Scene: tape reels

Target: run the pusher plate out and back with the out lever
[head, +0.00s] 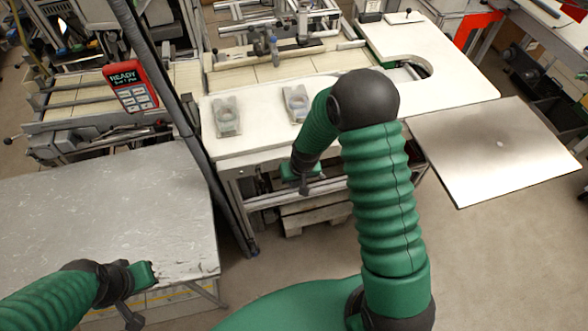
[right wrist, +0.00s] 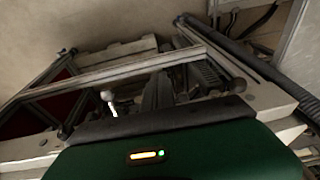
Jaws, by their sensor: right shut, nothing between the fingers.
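My right gripper (head: 302,184) hangs low at the front edge of the white bench, beside its frame, shut and empty. In the right wrist view its dark fingers (right wrist: 158,92) point at a pale metal frame. A small lever with a white knob (right wrist: 108,98) stands left of the fingers, apart from them; I cannot tell whether it is the out lever. I cannot pick out the pusher plate for certain in either view. My left gripper (head: 140,290) is at the front right corner of the grey table; its fingers are too unclear to read.
The white bench (head: 262,138) carries two clear packs (head: 227,116) (head: 296,103). A red handset marked READY (head: 130,86) stands at the left, near a dark slanting post (head: 172,90). A wide metal sheet (head: 500,145) juts out at the right. The grey table (head: 100,205) is bare.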

